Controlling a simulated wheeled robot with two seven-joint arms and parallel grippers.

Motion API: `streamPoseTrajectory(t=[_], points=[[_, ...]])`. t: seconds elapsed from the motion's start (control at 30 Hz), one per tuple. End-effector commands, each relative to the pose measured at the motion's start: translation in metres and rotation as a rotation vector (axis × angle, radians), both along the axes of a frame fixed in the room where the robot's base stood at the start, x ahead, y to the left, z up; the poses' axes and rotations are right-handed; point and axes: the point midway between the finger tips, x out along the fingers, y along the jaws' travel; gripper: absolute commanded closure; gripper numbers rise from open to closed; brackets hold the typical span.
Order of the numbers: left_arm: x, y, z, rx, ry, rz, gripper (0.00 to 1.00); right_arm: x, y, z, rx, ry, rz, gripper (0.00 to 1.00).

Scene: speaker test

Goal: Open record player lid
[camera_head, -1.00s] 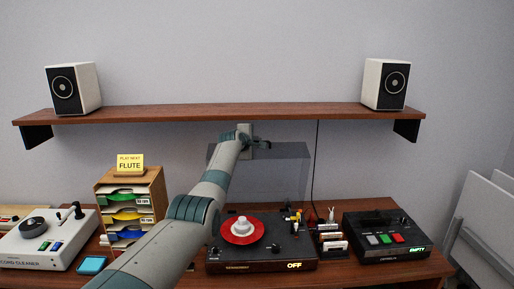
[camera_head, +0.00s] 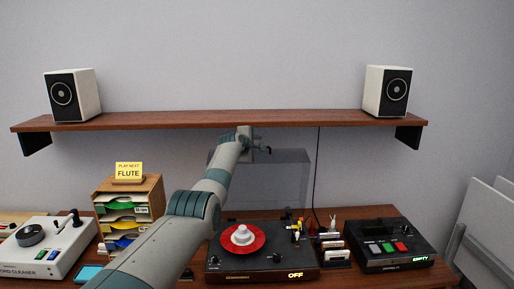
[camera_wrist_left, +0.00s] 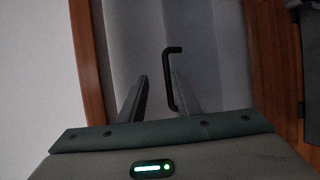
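The record player (camera_head: 225,266) is a dark box with a red record (camera_head: 256,241) on its platter and a display reading OFF. Its translucent grey lid (camera_head: 285,180) stands raised, roughly upright, behind the deck. My left arm reaches across from below, and my left gripper (camera_head: 266,149) is at the lid's top edge. In the left wrist view the fingers of my left gripper (camera_wrist_left: 158,85) are apart. A black bar handle (camera_wrist_left: 168,75) lies between them, close to the right finger; I cannot tell whether they touch. My right gripper is not seen.
A wooden shelf (camera_head: 320,117) with two speakers (camera_head: 73,94) (camera_head: 387,91) runs just above the gripper. A record cleaner (camera_head: 45,247), a sleeve rack (camera_head: 153,195) and a black device (camera_head: 388,241) flank the player on the table. A cable hangs behind.

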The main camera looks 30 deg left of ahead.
Motion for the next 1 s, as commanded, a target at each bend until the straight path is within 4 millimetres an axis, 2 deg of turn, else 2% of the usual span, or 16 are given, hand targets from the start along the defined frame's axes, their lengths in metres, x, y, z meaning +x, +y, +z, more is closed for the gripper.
streamPoseTrajectory(t=[0.67,1.0], points=[[-0.002,-0.001,-0.004,0.001,0.006,-0.002,0.73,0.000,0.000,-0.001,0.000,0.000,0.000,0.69],[-0.012,-0.002,0.000,0.000,0.005,-0.004,0.73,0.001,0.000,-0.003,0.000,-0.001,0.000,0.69]])
